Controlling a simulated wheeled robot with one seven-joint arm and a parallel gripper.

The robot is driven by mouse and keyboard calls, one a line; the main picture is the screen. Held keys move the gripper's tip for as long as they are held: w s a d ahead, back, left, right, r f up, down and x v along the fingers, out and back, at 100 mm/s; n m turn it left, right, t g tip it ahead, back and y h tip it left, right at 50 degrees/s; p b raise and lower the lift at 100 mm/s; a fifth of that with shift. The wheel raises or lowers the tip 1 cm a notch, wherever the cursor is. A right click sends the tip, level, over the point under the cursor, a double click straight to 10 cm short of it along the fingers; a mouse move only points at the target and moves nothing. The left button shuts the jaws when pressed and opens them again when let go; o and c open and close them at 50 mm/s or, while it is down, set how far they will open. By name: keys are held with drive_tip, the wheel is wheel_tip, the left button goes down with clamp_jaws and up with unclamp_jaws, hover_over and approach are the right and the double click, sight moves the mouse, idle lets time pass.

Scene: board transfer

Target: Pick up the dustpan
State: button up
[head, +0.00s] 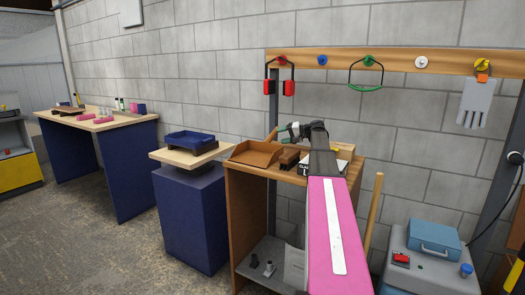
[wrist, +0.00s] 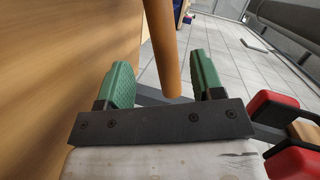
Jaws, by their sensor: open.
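A brown dustpan (head: 254,154) sits on top of the wooden cabinet, with a short wooden handle (head: 271,135) sticking up at its back. My gripper (head: 284,131) is at the back of the cabinet top, beside that handle. In the wrist view, a round wooden handle (wrist: 163,45), which looks like the dustpan's, stands between the two green fingers of my gripper (wrist: 161,72). The fingers are apart, with a gap on each side of the handle. The pan itself cannot be made out in the wrist view.
The wooden cabinet (head: 244,205) also bears a dark brown block (head: 289,157) near the dustpan. Red ear defenders (head: 280,87) hang from the wall rail (head: 340,60); red pads (wrist: 296,162) show close by at lower right. A blue tray (head: 190,142) stands on the stand to the left.

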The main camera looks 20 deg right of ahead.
sight(274, 136)
drive_tip(key=shift+r+x, duration=0.2)
drive_tip(key=shift+x, duration=2.9)
drive_tip(key=shift+s+a, duration=0.1)
drive_tip(key=c, duration=1.1)
